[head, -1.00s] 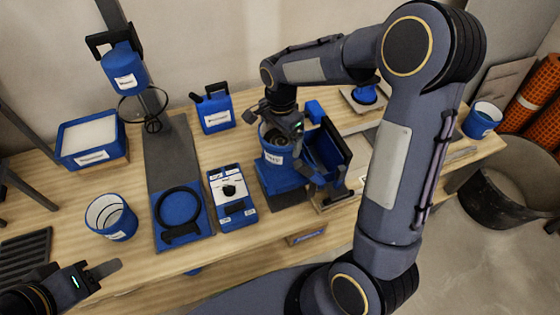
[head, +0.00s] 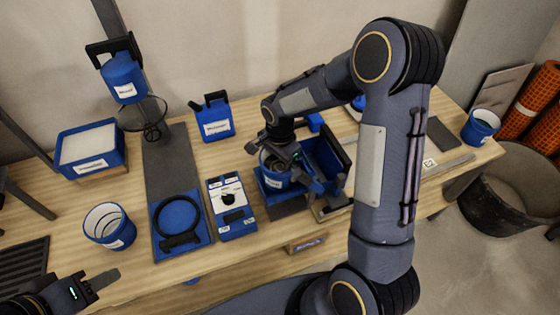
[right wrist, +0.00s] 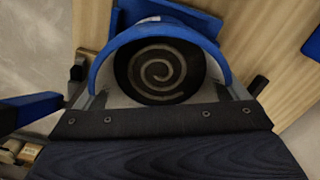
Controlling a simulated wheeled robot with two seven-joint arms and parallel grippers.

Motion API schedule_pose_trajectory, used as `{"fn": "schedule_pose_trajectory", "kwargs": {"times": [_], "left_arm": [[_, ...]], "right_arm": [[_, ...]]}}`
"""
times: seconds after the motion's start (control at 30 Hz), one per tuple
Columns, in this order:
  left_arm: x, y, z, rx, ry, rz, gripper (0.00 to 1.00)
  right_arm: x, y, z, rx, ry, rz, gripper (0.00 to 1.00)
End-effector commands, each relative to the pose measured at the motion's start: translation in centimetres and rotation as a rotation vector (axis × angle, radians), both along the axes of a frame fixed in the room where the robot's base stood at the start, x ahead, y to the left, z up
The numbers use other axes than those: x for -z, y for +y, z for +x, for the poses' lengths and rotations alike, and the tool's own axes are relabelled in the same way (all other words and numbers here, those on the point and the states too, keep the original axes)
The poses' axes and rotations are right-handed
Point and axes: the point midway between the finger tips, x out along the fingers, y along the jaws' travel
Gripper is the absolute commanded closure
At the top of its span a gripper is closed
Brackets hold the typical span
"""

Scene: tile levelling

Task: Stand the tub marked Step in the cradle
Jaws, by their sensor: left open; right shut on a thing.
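A blue tub (head: 271,178) with a white label, too small to read surely, is in my right gripper (head: 285,170). In the right wrist view the fingers are at both sides of the tub's blue rim (right wrist: 103,66), with a dark spiral in its round opening. The tub looks upright and sits low inside a blue holder on a grey base (head: 287,207), which seems to be the cradle; my gripper hides part of it, and I cannot tell whether the tub rests on its floor. My left gripper (head: 100,283) is open and empty at the lower left.
A blue open box with a dark panel (head: 325,150) stands close right of the tub. A blue-and-white device (head: 231,205) is to its left, then a blue plate with a black ring (head: 180,222).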

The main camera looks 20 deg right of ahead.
Motion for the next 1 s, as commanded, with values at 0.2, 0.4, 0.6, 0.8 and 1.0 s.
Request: {"fn": "schedule_pose_trajectory", "kwargs": {"times": [0.2, 0.4, 0.6, 0.8, 1.0], "left_arm": [[0.2, 0.0, 0.0, 0.0, 0.0, 0.0, 0.57], [-0.4, 0.0, 0.0, 0.0, 0.0, 0.0, 0.57], [-0.3, 0.0, 0.0, 0.0, 0.0, 0.0, 0.57], [-0.5, 0.0, 0.0, 0.0, 0.0, 0.0, 0.57], [-0.7, 0.0, 0.0, 0.0, 0.0, 0.0, 0.57]], "right_arm": [[0.2, 0.0, 0.0, 0.0, 0.0, 0.0, 0.0], [-0.4, 0.0, 0.0, 0.0, 0.0, 0.0, 0.0], [-3.5, 0.0, 0.1, 0.001, -0.006, 0.0, 0.0], [-7.9, 0.0, 0.1, 0.001, -0.006, 0.0, 0.0], [-11.0, 0.0, 0.1, 0.0, -0.003, -0.001, 0.0]]}}
